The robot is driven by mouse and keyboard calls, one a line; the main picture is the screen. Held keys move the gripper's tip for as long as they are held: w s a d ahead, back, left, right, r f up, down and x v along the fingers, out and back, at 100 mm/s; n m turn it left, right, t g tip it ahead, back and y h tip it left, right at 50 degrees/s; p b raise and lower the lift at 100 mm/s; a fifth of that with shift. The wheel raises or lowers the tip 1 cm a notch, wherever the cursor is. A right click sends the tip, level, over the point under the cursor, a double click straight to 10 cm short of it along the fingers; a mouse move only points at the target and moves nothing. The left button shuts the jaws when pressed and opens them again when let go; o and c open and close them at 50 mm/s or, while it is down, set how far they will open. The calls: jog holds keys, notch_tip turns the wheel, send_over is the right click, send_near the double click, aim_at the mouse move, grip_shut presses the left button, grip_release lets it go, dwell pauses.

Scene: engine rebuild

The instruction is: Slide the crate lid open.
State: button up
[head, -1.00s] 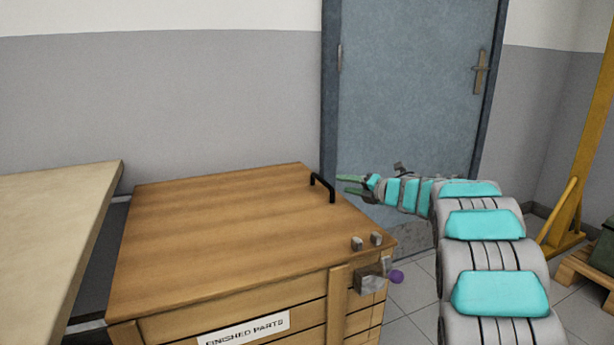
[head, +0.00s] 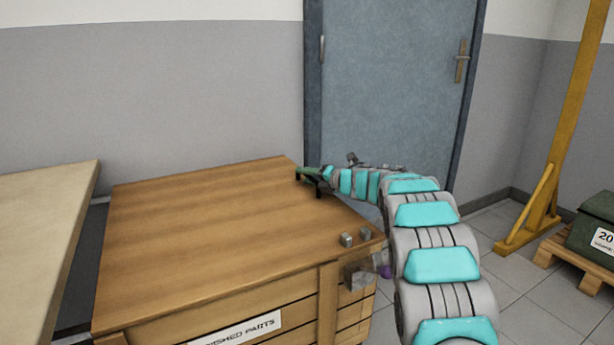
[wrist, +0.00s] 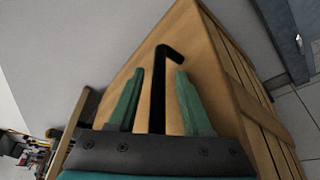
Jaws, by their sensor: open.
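The wooden crate stands in the middle of the head view, with its flat brown lid (head: 200,225) on top, covering the crate. A black bar handle (wrist: 158,90) stands on the lid near its right edge. In the head view the handle (head: 318,190) is partly hidden by my gripper (head: 308,174). In the wrist view my gripper (wrist: 155,100) has its two green fingers apart, one on each side of the handle. Whether either finger touches the handle cannot be told.
Metal blocks (head: 346,240) sit at the lid's front right corner, by a metal latch (head: 358,275) on the crate. A pale table (head: 40,215) is close on the left. A blue door (head: 390,90) is behind; a yellow frame (head: 565,130) stands right.

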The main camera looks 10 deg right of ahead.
jog(key=shift+c, duration=0.2)
grip_shut()
dwell(1.2)
